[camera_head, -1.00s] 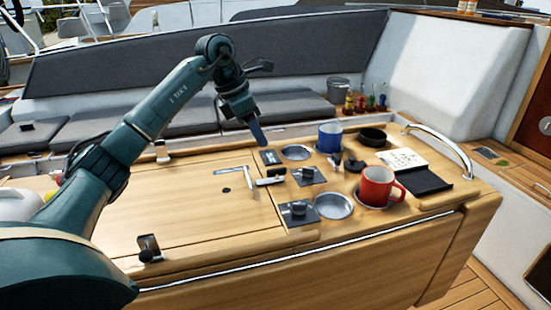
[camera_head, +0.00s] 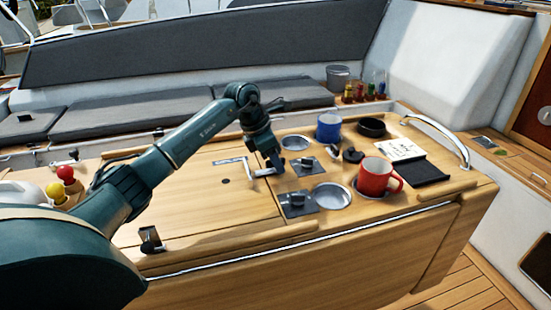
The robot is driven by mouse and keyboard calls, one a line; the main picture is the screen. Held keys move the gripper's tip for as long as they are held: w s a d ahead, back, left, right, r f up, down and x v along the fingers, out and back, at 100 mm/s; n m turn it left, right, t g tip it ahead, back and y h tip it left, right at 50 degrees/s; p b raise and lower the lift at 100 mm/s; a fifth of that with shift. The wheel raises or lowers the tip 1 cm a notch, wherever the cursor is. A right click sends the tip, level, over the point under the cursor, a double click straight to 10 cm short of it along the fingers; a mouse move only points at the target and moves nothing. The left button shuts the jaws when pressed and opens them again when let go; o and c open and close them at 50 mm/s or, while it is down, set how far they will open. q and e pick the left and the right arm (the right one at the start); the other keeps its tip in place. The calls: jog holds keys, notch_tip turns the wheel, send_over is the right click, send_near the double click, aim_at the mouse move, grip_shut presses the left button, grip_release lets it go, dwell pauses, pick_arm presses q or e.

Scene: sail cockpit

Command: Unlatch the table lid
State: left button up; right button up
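The table lid (camera_head: 190,205) is the flat wooden panel on the left of the cockpit table, and it lies closed. A bent metal handle (camera_head: 236,161) lies on its right part. Beside it a small metal latch (camera_head: 262,172) sits at the lid's right edge. Another small dark latch (camera_head: 151,242) sits at the lid's front left. My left gripper (camera_head: 276,166) points down right at the small metal latch, close to or touching it. Its fingers are too small and dark to tell open from shut. My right gripper is not in view.
Right of the lid stand a blue mug (camera_head: 329,127), a red mug (camera_head: 376,177), a black ring-like holder (camera_head: 371,127) and a notepad (camera_head: 400,150). Black square plates with knobs (camera_head: 297,203) lie close to the gripper. A curved metal rail (camera_head: 445,140) bounds the right end.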

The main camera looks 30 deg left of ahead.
pick_arm(q)
jog(key=shift+f, duration=0.15)
jog(key=shift+c, duration=0.2)
grip_shut()
